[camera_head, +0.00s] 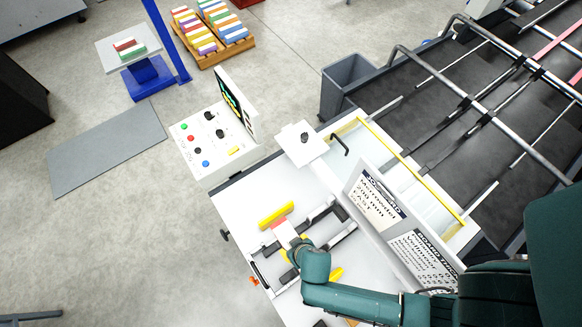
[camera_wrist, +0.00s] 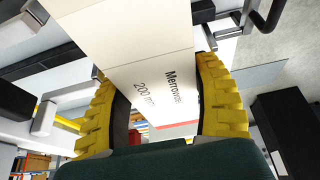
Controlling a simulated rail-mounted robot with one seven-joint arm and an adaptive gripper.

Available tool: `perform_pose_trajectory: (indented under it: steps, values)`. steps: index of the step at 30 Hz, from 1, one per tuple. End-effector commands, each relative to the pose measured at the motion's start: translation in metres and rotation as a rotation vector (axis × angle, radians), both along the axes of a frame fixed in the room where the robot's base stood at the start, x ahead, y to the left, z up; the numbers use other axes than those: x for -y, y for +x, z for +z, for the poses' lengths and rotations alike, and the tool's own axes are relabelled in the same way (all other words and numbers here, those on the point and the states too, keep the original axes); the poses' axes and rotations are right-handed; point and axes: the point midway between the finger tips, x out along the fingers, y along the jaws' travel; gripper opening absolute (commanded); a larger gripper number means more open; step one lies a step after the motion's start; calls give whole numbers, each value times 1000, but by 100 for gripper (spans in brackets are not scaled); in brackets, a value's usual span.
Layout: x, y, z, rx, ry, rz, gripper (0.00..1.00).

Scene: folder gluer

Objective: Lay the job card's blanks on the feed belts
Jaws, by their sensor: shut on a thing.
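My gripper (camera_wrist: 158,105) has its two yellow ribbed fingers closed on the sides of a white blank (camera_wrist: 146,45) in the wrist view. Its printing reads "Merrowdel" and "200 m…", the rest being hidden. In the head view my gripper (camera_head: 288,240) is over the white machine table, and the blank (camera_head: 284,229) shows a pinkish end. I cannot tell whether the blank touches the surface beneath. The job card (camera_head: 376,205) stands on a tilted white panel and names Merrowdel. Dark feed belts or rails (camera_head: 321,213) run across the table close to the gripper.
A yellow bar (camera_head: 276,215) lies beside the blank. A second printed card (camera_head: 422,259) stands right of the job card. A control box (camera_head: 210,140) with buttons and a screen is beyond the table. Colourful stacks (camera_head: 213,28) sit on pallets. A grey bin (camera_head: 345,82) stands behind.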

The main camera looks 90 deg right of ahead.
Motion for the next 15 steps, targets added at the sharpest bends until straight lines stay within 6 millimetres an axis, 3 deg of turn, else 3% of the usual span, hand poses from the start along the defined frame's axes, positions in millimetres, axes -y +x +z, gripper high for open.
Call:
perform_pose_trajectory:
  steps: [15]
  values:
    - [0, 0, -67, -2, 0, 4, 25]
